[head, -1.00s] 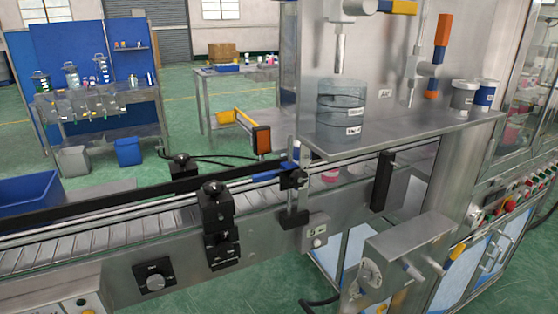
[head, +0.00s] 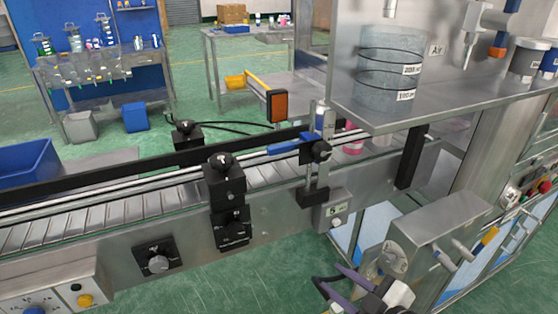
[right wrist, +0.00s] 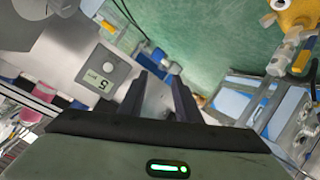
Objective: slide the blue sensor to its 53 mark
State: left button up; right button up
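I cannot make out a 53 mark. My right gripper (head: 330,277) is at the bottom of the head view, below and in front of the box. Its two dark fingers stand apart and empty in the right wrist view (right wrist: 160,85). My left gripper is out of view.
The conveyor (head: 110,215) runs left, with a black bracket and knob (head: 224,180) on its front. An orange reflector (head: 278,106) stands behind the rail. A metal shelf (head: 450,105) overhangs at right. A metal box (head: 440,235) juts out near my right gripper.

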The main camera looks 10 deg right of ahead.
jog(key=w+r+n+t+y+b, duration=0.2)
jog(key=w+r+n, duration=0.35)
jog(key=r, duration=0.65)
jog(key=n+y+b, duration=0.1)
jog(key=n+y, duration=0.3)
jog(key=n, duration=0.6)
send_near(284, 150)
jog(key=s, duration=0.1)
jog(key=p+x, duration=0.2)
jog(key=x, duration=0.6)
jog(key=shift+w+d+r, duration=0.1)
jog(key=shift+w, duration=0.2)
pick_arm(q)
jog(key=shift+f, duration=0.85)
pick_arm(e)
jog(key=shift+w+a, duration=0.35)
jog(key=shift+w, duration=0.2)
jog(key=shift+c, duration=0.3)
grip_shut()
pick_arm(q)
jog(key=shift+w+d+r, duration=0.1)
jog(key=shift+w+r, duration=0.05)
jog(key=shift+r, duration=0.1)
